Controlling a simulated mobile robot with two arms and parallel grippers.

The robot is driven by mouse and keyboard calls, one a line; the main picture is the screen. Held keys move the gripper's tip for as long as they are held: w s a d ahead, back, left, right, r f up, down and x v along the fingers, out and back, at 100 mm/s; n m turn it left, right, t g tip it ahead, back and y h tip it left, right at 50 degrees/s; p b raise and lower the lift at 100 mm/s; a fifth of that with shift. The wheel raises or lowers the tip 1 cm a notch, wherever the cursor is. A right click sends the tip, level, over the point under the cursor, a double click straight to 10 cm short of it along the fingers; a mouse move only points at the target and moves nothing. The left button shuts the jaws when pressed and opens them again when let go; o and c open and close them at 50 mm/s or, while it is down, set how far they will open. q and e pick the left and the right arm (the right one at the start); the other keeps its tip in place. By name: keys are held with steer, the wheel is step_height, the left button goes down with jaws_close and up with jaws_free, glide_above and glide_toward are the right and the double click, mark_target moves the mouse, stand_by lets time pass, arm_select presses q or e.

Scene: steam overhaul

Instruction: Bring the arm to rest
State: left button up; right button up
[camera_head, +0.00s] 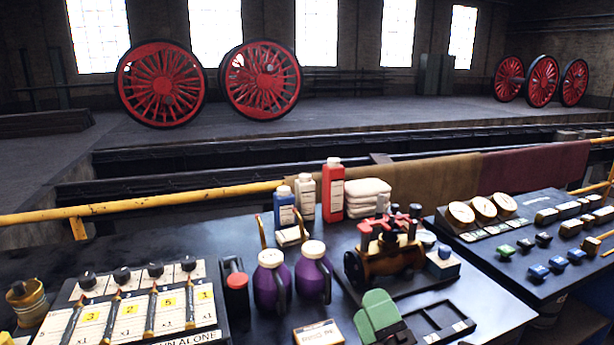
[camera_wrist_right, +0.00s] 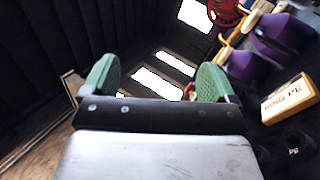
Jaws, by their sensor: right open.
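My right gripper (camera_head: 376,315) shows at the bottom of the head view, over the front part of the dark bench. Its green finger pads also show in the right wrist view (camera_wrist_right: 155,80), spread wide apart with nothing between them. A small cream box (camera_head: 318,333) lies to its left in the head view. A small brass and red engine model (camera_head: 385,255) stands behind it. I cannot tell the gripper's exact height above the bench. My left gripper is not in view.
Two purple jugs (camera_head: 313,272) stand left of the engine. Bottles, including a red one (camera_head: 333,190), and folded white cloths (camera_head: 367,198) stand behind. A numbered panel (camera_head: 125,310) is at left, a gauge panel (camera_head: 520,235) at right. A yellow rail (camera_head: 150,203) runs behind the bench.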

steer(key=s+d+f+m+g+h, duration=0.25)
steer(key=d+f+m+h, duration=0.25)
steer(key=f+m, duration=0.25)
steer(key=s+d+f+m+g+h, duration=0.1)
steer(key=d+f+m+g+h, duration=0.35)
steer(key=f+m, duration=0.3)
steer(key=s+d+f+m+g, duration=0.1)
steer(key=s+f+m+g, duration=0.4)
steer(key=s, duration=0.4)
steer(key=s+d+f+m+g, duration=0.1)
steer(key=s+f+m+g, duration=0.2)
steer(key=s+f+g, duration=0.5)
step_height(320, 180, down, 25)
steer(key=s+p, duration=0.2)
steer(key=s, duration=0.1)
steer(key=s+d+f, duration=0.2)
steer(key=s+f, duration=1.1)
steer(key=s, duration=0.2)
steer(key=shift+s+d+f+n+g+y+p, duration=0.25)
steer(key=shift+s+n+g+y+p, duration=0.1)
steer(key=shift+g+p, duration=0.1)
